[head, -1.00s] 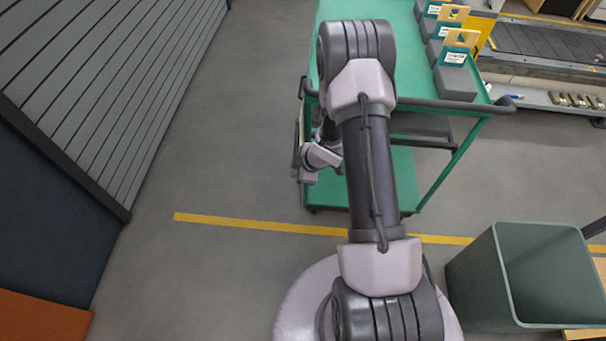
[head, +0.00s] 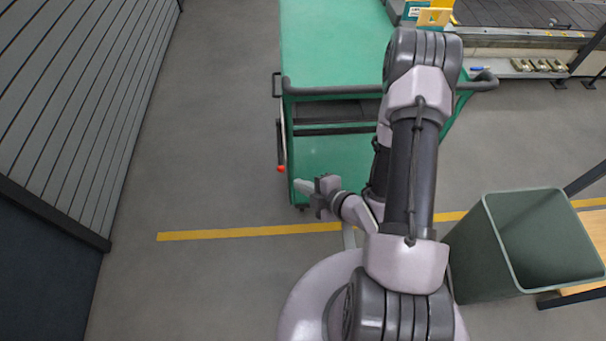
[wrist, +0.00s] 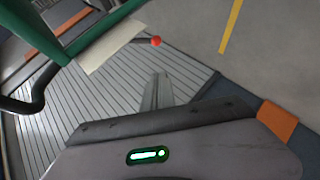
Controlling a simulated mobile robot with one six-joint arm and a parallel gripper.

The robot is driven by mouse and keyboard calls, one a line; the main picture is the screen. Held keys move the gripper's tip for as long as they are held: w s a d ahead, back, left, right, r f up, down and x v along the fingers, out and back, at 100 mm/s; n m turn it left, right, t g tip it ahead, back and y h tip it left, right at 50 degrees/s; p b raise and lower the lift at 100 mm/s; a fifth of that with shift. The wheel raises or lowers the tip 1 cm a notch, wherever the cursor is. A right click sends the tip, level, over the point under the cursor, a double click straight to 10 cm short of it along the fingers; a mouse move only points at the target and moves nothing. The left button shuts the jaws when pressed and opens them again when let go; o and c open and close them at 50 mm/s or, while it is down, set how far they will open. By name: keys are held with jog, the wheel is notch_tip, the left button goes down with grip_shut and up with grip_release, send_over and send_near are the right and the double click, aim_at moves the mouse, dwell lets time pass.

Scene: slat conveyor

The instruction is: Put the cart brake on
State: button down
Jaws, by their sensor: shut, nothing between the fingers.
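The green cart (head: 325,50) stands in front of me in the head view, with a dark handle bar across its near end. The brake lever's red knob (head: 281,169) shows low at the cart's near left side, below a dark upright strip. In the wrist view, the red knob (wrist: 155,41) sits at the end of a thin dark rod beside a pale plate on the green frame. My gripper (head: 299,186) is shut and empty, just right of and below the knob in the head view. In the wrist view, its fingers (wrist: 157,88) are apart from the knob.
A grey-green bin (head: 478,262) stands at the right. A yellow floor line (head: 240,233) runs across the floor near the cart. A slatted grey shutter (head: 85,110) borders the left. Open floor lies between shutter and cart. A conveyor (head: 520,14) is at the back right.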

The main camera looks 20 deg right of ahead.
jog(key=d+f+b+x, duration=0.1)
jog(key=b+x, duration=0.3)
jog(key=x, duration=0.8)
jog(key=shift+d, duration=0.6)
jog(key=shift+w, duration=0.15)
jog(key=shift+w+d+f+b, duration=0.15)
jog(key=shift+w+f+b, duration=0.05)
jog(key=shift+f+b, duration=0.35)
jog(key=shift+w+d+f+b, duration=0.2)
jog(key=shift+f+b, duration=0.2)
jog(key=shift+b, duration=0.15)
